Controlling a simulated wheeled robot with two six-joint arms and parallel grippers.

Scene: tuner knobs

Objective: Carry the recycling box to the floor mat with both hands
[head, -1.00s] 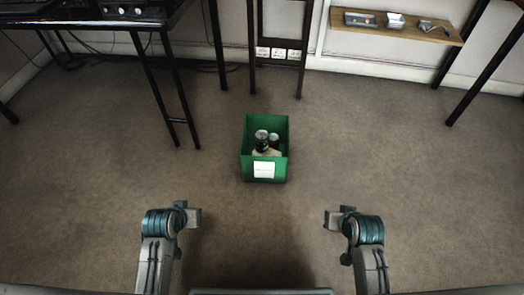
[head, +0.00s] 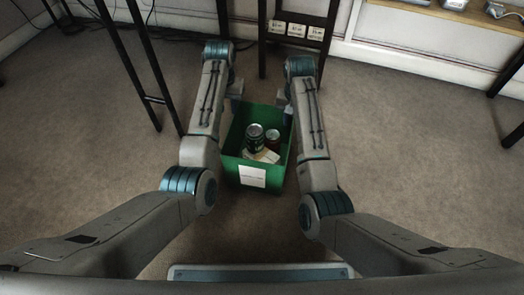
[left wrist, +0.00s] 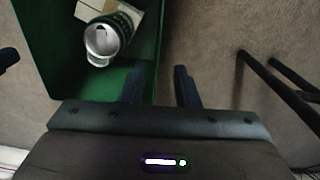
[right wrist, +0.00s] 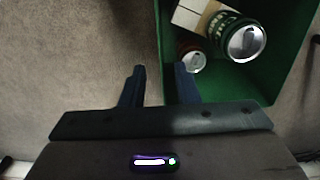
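The green recycling box (head: 273,179) stands on the floor, with a white label on its near side. Cans (head: 255,137) and a pale carton (head: 264,156) are inside it. My left gripper (head: 236,96) is at the box's left wall; in the left wrist view its fingers (left wrist: 160,88) are apart, one on each side of the wall. My right gripper (head: 287,97) is at the right wall; in the right wrist view its fingers (right wrist: 160,88) also straddle the wall with gaps. Neither has closed on the wall. I see no floor mat.
Black table legs (head: 140,75) stand to the left, and a black frame (head: 297,32) with sockets stands behind the box. A wooden shelf (head: 460,14) is on the back wall. The carpet (head: 420,130) right of the box is open.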

